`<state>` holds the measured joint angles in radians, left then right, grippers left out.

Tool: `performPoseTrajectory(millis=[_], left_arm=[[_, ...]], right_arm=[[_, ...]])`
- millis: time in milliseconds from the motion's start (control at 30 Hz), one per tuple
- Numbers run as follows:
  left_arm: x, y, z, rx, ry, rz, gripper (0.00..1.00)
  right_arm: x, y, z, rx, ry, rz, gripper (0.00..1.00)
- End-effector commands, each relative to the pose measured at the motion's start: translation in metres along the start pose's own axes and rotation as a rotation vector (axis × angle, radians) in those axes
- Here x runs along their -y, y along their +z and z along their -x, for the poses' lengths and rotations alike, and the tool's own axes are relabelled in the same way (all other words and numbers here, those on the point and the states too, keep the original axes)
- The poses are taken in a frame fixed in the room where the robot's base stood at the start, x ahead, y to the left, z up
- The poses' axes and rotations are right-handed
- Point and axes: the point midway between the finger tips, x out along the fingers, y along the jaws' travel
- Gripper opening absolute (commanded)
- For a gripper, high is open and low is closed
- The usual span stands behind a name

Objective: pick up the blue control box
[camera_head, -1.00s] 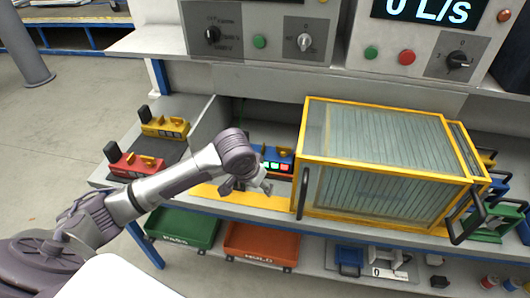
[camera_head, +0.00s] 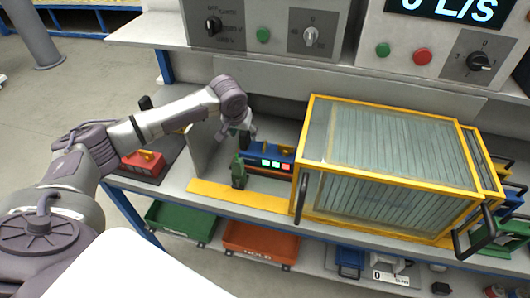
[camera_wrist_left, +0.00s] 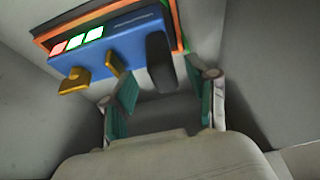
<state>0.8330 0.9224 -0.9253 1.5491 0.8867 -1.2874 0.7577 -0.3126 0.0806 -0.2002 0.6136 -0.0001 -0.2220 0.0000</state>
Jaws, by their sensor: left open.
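The blue control box (camera_head: 271,152) sits on the bench just left of the yellow-framed case in the head view. Its front has red and green lit buttons. In the left wrist view the blue box (camera_wrist_left: 118,44) fills the upper left, with two yellow levers and a black upright part on it. My left gripper (camera_head: 241,143) is at the box's left end in the head view. In the left wrist view my left gripper (camera_wrist_left: 165,88) has its green-padded fingers apart, below the box, with nothing held between them. My right gripper is out of view.
The yellow-framed glass case (camera_head: 385,165) stands close on the box's right. A red control box (camera_head: 143,163) sits left of a grey divider. Green (camera_head: 182,220) and orange (camera_head: 260,243) bins are on the shelf below. Instrument panels overhang behind.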

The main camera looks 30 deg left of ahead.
Motion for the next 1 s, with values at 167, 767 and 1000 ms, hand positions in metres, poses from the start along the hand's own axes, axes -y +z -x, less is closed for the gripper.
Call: performPoseTrajectory(millis=[167,767,1000], left_arm=[[0.001,-0.002,-0.011,0.001,-0.001,0.0,0.58],[0.003,-0.006,-0.055,-0.002,0.0,-0.002,0.57],[0.003,-0.006,-0.055,-0.001,0.0,-0.002,0.17]], right_arm=[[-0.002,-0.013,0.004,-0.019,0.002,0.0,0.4],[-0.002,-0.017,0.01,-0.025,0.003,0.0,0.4],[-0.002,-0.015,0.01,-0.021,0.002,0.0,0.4]])
